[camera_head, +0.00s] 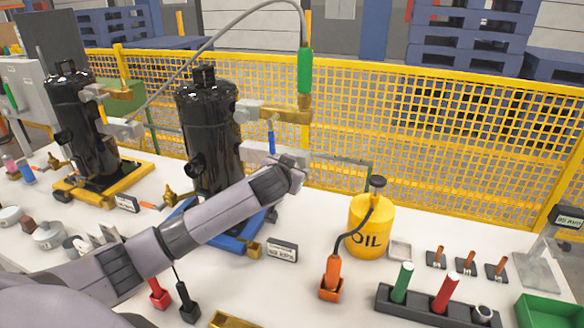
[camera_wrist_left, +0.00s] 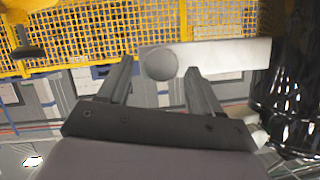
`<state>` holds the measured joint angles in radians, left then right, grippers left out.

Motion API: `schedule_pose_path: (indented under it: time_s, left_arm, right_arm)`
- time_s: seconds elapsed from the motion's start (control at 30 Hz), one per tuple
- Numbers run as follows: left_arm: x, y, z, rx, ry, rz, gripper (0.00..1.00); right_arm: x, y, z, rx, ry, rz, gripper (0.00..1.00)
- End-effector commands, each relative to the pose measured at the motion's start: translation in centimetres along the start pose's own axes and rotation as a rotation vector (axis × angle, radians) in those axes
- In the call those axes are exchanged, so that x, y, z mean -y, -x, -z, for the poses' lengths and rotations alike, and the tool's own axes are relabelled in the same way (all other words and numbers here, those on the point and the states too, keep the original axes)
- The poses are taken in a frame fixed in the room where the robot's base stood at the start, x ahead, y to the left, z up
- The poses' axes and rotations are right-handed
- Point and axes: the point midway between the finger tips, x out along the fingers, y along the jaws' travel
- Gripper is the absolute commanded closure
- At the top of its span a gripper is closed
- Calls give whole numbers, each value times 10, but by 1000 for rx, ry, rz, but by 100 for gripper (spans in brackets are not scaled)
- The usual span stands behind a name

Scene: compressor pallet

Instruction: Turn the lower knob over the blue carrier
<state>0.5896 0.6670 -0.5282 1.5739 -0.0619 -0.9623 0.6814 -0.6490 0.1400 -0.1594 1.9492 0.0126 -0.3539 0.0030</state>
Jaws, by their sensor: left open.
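The blue carrier (camera_head: 232,243) stands on the table under a black compressor (camera_head: 205,130), partly behind my left arm. A pale plate (camera_head: 258,152) sticks out from the compressor's lower right side. My left gripper (camera_head: 298,168) is at the plate's outer end, and it hides the lower knob in the head view. In the left wrist view, the round grey knob (camera_wrist_left: 161,63) sits on the pale plate (camera_wrist_left: 230,58). The open fingers of my left gripper (camera_wrist_left: 158,78) stand on either side of the knob, with gaps visible. My right gripper is not in view.
Above the plate are a brass fitting (camera_head: 285,115), a blue lever (camera_head: 271,137) and a green-handled hose (camera_head: 304,72). A yellow oil can (camera_head: 370,228) stands to the right. A yellow mesh fence (camera_head: 450,130) runs behind. A second compressor (camera_head: 85,130) is at left.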

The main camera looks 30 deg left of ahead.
Motion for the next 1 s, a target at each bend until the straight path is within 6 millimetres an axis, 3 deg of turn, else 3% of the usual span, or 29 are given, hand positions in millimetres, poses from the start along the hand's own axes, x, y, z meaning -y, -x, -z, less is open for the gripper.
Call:
schedule_pose_path:
  time_s: [0.2,0.57,0.73,1.0]
  left_arm:
    - [0,-12,0,0,0,0,36]
    - [0,-15,0,0,0,-1,36]
    - [0,-15,0,0,0,-1,91]
    - [0,-15,0,0,15,-7,91]
  right_arm:
    - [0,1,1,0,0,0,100]
    - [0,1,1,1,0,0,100]
    - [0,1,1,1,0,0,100]
    - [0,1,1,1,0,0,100]
